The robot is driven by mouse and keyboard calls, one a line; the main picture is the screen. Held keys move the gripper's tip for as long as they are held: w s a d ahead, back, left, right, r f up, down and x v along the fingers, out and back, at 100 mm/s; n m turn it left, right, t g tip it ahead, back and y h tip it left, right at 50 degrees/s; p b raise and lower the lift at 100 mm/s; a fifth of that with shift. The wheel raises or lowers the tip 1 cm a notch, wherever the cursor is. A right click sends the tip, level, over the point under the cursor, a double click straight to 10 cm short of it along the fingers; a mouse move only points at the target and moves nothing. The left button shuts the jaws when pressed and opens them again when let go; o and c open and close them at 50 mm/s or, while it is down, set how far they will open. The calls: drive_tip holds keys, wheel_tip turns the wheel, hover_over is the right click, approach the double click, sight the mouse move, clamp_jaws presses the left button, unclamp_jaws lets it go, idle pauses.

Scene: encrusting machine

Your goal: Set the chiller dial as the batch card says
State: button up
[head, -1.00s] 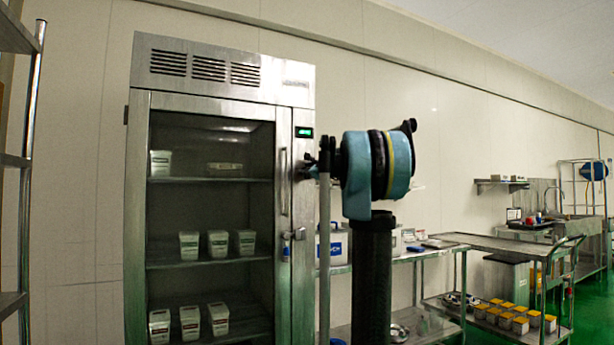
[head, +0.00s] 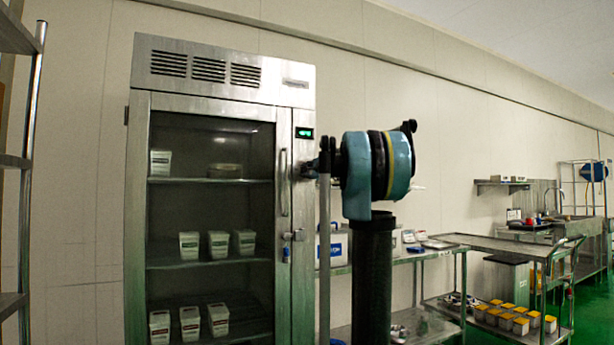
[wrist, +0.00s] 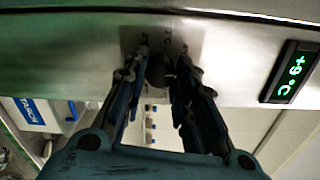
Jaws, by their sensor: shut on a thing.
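The chiller (head: 222,75) is a tall steel cabinet with a glass door at the left of the head view. Its small green display (head: 304,133) is on the right door post. In the wrist view the display (wrist: 291,72) appears turned over and shows a plus sign, one digit and °C; whether the digit is 6 or 9 is hard to tell. The dark round dial (wrist: 160,70) sits on a pale marked plate. My gripper (wrist: 161,78) is shut on the dial, one finger on each side. In the head view my gripper (head: 310,168) is at the post below the display, the dial hard to make out. No batch card is readable.
White tubs (head: 218,243) stand on the chiller shelves. A steel table (head: 395,255) and a cart (head: 490,243) stand to the right. A rack (head: 30,150) is at the left edge.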

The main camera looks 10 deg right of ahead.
drive_tip(key=shift+o, duration=0.2)
drive_tip(key=shift+f, duration=0.15)
drive_tip(key=o, duration=1)
drive_tip(key=shift+d, duration=0.1)
drive_tip(key=shift+o, duration=0.2)
drive_tip(key=v, duration=1.1)
drive_tip(key=shift+s, duration=0.35)
drive_tip(key=shift+d, duration=0.1)
